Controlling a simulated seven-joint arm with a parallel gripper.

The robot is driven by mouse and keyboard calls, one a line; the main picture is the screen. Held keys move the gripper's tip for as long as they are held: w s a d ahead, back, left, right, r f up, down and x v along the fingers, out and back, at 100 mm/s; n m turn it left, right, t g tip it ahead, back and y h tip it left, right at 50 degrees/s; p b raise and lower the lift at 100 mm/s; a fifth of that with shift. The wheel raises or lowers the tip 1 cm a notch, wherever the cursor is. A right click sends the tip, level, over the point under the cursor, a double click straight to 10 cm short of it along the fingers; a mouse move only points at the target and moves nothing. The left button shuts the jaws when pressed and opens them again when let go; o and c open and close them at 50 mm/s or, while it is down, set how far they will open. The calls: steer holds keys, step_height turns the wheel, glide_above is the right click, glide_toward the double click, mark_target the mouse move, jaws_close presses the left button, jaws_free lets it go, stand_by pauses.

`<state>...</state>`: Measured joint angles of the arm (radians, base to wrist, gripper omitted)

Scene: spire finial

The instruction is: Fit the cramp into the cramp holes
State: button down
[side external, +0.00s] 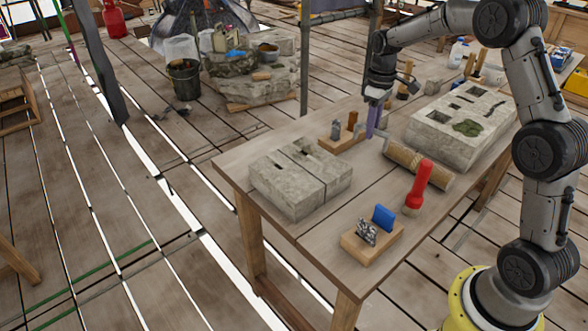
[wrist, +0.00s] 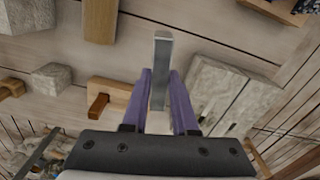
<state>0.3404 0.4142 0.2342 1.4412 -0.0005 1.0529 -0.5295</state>
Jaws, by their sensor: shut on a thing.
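My gripper (side external: 373,135) is shut on the cramp, a grey metal bar with bent ends (side external: 384,142). It is above the table, to the right of the pair of grey stone blocks. In the wrist view the cramp (wrist: 162,72) stands out between the two purple fingers (wrist: 160,100). The stone blocks (side external: 300,178) lie side by side with a seam between them. The cramp holes show as dark recesses in their tops, one in each block (side external: 279,163). The blocks also show at the right in the wrist view (wrist: 228,97). The cramp is apart from the holes.
A wooden holder with upright pieces (side external: 341,143) stands behind the blocks. A wooden roll (side external: 418,167), a red-handled tool (side external: 419,188) and a holder with a blue piece (side external: 372,243) lie to the right and front. A large stone slab (side external: 462,125) lies further right.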

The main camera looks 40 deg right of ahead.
steer(key=s+a+r+n, duration=0.1)
steer(key=a+r+n, duration=0.3)
steer(key=a+n, duration=0.45)
steer(key=s+a+r+n, duration=0.1)
steer(key=a+r+n, duration=0.3)
steer(key=a+n, duration=0.4)
glide_above(292, 159)
steer(key=s, duration=0.1)
steer(key=shift+m, duration=0.35)
step_height(292, 159, down, 9)
steer(key=shift+r, duration=0.1)
steer(key=shift+w+a+f, duration=0.1)
steer(key=shift+w+f, duration=0.4)
steer(key=shift+f, duration=1.65)
steer(key=shift+f, duration=0.15)
steer(key=c, duration=0.7)
jaws_free()
